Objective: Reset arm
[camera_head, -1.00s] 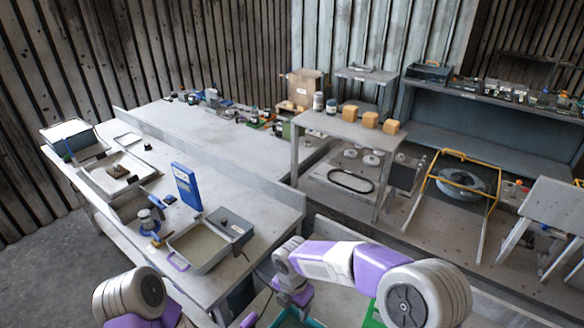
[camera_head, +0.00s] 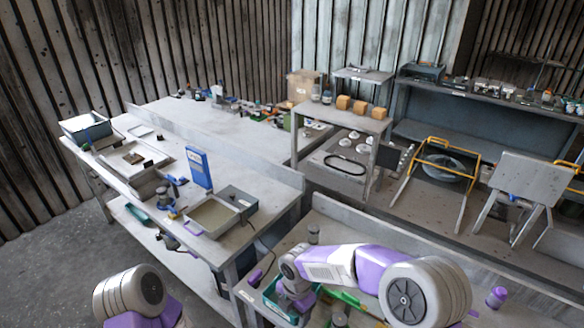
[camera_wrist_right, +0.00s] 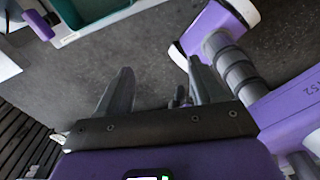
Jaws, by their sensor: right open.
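My right arm crosses the lower middle of the head view, with its wrist (camera_head: 293,275) low over the near bench. The fingers of my right gripper (camera_wrist_right: 158,88) show in the wrist view, spread apart with nothing between them. Grey floor lies beneath them. In the head view the right fingertips are hard to make out. Of my left arm, only the shoulder (camera_head: 130,292) shows at the lower left; its gripper is out of frame.
A teal bin (camera_head: 275,301) stands on the near bench by my right wrist; a teal bin edge (camera_wrist_right: 92,25) shows in the wrist view. The left bench holds an upright blue device (camera_head: 199,168) and a grey tray (camera_head: 240,200). A yellow-framed stand (camera_head: 478,172) is at the right.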

